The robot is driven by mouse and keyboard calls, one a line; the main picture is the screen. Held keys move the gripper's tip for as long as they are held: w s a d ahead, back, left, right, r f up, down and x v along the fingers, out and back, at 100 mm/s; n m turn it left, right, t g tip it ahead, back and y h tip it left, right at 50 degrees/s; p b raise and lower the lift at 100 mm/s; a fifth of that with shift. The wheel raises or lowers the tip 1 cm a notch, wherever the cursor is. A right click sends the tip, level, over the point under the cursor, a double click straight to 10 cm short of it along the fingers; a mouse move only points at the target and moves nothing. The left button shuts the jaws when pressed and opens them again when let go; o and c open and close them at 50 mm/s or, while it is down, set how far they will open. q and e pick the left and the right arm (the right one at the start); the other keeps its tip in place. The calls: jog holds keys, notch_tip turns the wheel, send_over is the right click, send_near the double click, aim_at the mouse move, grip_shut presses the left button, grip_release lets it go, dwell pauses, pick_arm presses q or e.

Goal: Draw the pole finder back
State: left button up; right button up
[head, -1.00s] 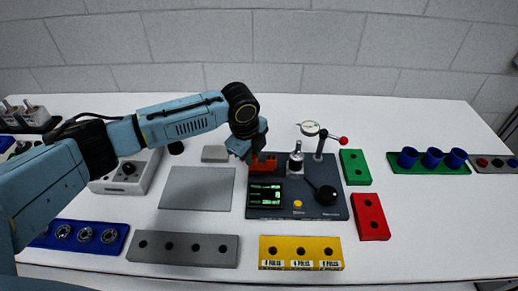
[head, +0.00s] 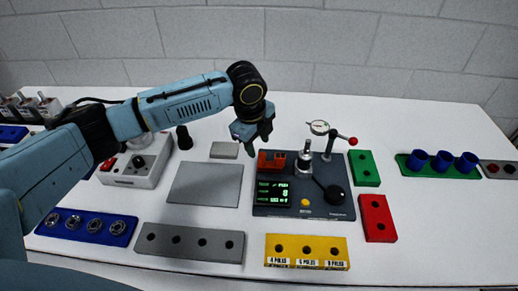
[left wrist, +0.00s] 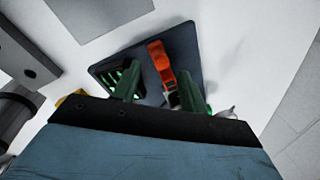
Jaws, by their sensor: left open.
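The orange-red slider block (head: 271,161), which appears to be the pole finder, sits on the dark test base (head: 330,209) behind its green-lit display (head: 272,193). My left gripper (head: 254,143) is open and empty, above and slightly left of the block in the head view. In the left wrist view the orange block (left wrist: 160,64) shows between and beyond the two green fingers (left wrist: 158,90), apart from them. A silver spindle part (head: 305,157) stands beside the block on the base. My right gripper is not in view.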

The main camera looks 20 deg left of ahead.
pick_arm(q)
notch_tip(320, 180, up, 9)
jog(key=s, duration=0.1)
jog(key=shift+s+a+f, duration=0.2)
jog(key=shift+s+a, duration=0.1)
